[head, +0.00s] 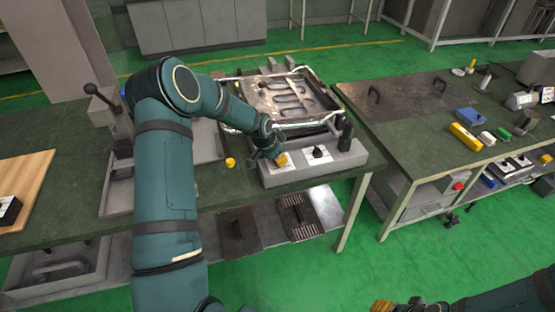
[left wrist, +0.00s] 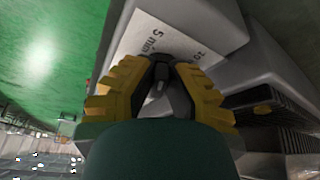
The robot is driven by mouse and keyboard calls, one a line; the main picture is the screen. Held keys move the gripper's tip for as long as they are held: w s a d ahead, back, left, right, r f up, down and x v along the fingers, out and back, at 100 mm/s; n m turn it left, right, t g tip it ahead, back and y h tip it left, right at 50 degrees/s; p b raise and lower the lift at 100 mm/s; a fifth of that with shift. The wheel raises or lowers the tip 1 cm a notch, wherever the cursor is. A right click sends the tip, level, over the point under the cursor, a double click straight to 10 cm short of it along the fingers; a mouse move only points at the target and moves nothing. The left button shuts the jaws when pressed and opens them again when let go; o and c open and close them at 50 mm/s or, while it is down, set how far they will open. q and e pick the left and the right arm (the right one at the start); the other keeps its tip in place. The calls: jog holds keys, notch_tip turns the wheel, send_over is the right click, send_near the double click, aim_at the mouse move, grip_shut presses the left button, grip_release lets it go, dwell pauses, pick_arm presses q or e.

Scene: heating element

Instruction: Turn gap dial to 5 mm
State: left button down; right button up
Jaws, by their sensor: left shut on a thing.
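The grey control box (head: 345,160) stands at the front edge of the green bench. My left gripper (head: 281,160) comes down on the left white scale plate (head: 285,169) of the box and hides the gap dial there. In the left wrist view my left gripper (left wrist: 162,68) is shut on the dark gap dial (left wrist: 161,76). The scale plate (left wrist: 178,34) shows a "5 mm" mark to the left and a partly hidden mark that looks like "10" to the right. The dial's pointer is not readable. My right gripper (head: 383,305) shows only partly at the bottom edge.
A second black dial (head: 319,151) and a black upright handle (head: 346,135) are on the box to the right. A foil-edged metal tray (head: 290,95) with a heating element lies behind. A small yellow piece (head: 230,162) stands left of the box.

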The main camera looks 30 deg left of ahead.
pick_arm(q)
jog(key=shift+d+f+n+y+b, duration=0.25)
jog(key=shift+n+y+b, duration=0.15)
jog(key=shift+n+b, duration=0.65)
jog(key=shift+r+n+y+b, duration=0.15)
jog(key=shift+n+y+b, duration=0.5)
jog(key=shift+n, duration=0.6)
jog(key=shift+s, duration=0.1)
jog(key=c, duration=1)
grip_release()
jog(key=shift+r, duration=0.1)
jog(key=v, duration=1.2)
jog(key=shift+a, duration=0.15)
